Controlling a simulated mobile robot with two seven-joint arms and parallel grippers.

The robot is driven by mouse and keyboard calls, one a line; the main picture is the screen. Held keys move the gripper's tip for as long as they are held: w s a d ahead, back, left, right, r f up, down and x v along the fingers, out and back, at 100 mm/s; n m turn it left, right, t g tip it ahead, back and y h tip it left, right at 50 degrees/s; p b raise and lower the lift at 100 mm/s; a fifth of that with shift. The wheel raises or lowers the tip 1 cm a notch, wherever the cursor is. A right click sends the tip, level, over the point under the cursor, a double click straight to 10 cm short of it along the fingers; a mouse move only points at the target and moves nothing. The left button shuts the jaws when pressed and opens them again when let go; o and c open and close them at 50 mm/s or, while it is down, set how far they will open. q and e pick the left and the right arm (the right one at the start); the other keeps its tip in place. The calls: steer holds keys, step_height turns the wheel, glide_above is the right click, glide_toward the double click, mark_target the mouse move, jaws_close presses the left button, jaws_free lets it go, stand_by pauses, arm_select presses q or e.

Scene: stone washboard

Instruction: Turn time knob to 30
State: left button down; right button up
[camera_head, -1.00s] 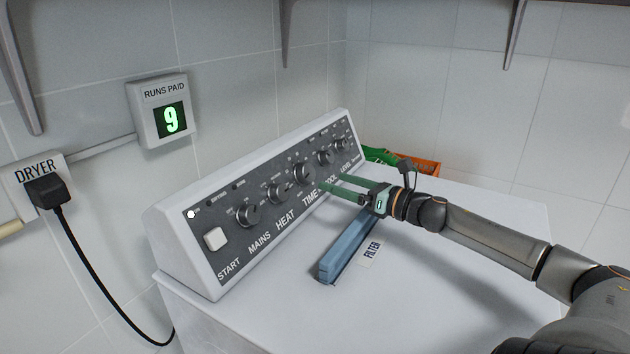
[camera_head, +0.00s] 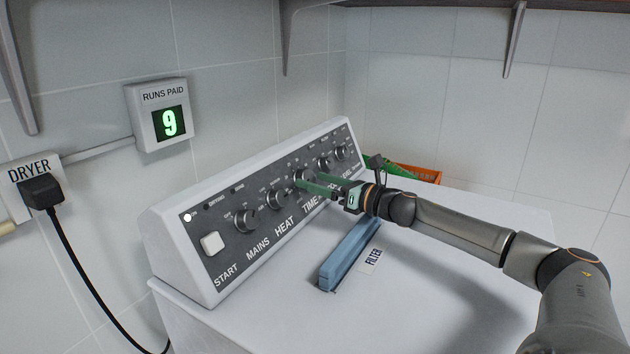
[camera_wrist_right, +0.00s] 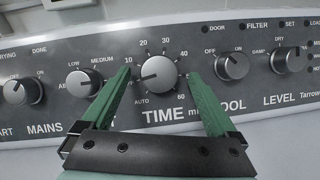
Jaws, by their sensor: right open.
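The time knob (camera_wrist_right: 161,73) is a round grey dial, with 20, 30 and 40 printed above it, AUTO at lower left and 60 at lower right. In the head view the time knob (camera_head: 301,174) is partly covered by my gripper. My right gripper (camera_head: 309,184) is open, its green fingers reaching to the panel. In the right wrist view the fingers of my right gripper (camera_wrist_right: 159,72) stand on either side of the knob, with gaps visible. My left gripper is not in view.
The heat knob (camera_wrist_right: 85,82) is close left of the fingers and the cool knob (camera_wrist_right: 232,66) close right. A blue filter bar (camera_head: 350,255) lies on the white top below my arm. An orange basket (camera_head: 418,174) stands behind. The counter reads 9 (camera_head: 170,122).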

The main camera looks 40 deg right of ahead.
steer(key=shift+w+a, duration=0.1)
steer(key=shift+w, duration=0.25)
steer(key=c, duration=1.4)
